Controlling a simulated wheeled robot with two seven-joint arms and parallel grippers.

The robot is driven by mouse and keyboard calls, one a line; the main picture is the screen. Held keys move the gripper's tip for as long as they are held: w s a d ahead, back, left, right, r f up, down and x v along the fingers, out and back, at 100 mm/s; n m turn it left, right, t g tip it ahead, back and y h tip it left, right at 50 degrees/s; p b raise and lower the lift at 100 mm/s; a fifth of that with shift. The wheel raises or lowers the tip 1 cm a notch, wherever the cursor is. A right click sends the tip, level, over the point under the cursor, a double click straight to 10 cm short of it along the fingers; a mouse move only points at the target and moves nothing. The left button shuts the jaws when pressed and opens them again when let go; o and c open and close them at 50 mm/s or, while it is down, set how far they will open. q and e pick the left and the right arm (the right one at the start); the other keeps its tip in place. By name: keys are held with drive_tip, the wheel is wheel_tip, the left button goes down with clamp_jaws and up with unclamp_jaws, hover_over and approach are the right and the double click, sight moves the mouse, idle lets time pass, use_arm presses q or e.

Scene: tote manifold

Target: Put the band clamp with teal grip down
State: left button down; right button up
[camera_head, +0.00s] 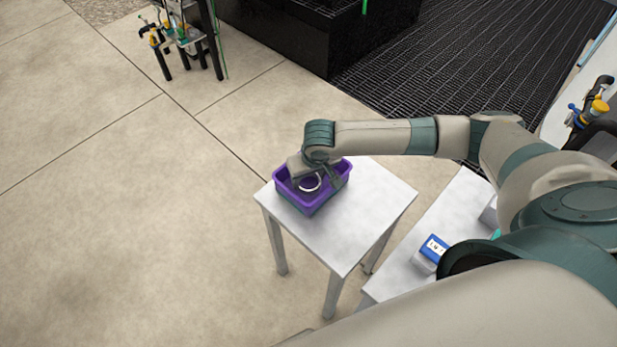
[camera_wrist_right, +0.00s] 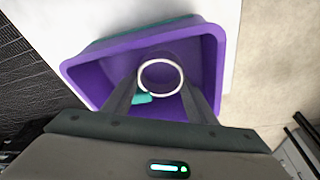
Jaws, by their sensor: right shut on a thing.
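The band clamp is a pale ring (camera_wrist_right: 160,61) with a teal grip (camera_wrist_right: 143,98), and its ring also shows in the head view (camera_head: 312,187). My right gripper (camera_wrist_right: 160,90) is shut on the clamp and holds it over or inside the purple tote (camera_wrist_right: 92,83). In the head view the right gripper (camera_head: 318,176) reaches into the opening of the tote (camera_head: 313,205). I cannot tell whether the clamp touches the tote floor. My left gripper is in neither view.
The tote stands on a small white table (camera_head: 372,205). A second white table (camera_head: 455,215) to the right carries a blue-and-white box (camera_head: 434,249). A pipe stand (camera_head: 184,38) is at the upper left. The floor on the left is clear.

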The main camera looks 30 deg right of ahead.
drive_tip(key=shift+f, duration=0.45)
drive_tip(key=shift+f, duration=0.1)
drive_tip(key=o, duration=1.1)
drive_tip(key=shift+c, duration=0.2)
drive_tip(key=b+v, duration=0.1)
drive_tip(key=v, duration=1.1)
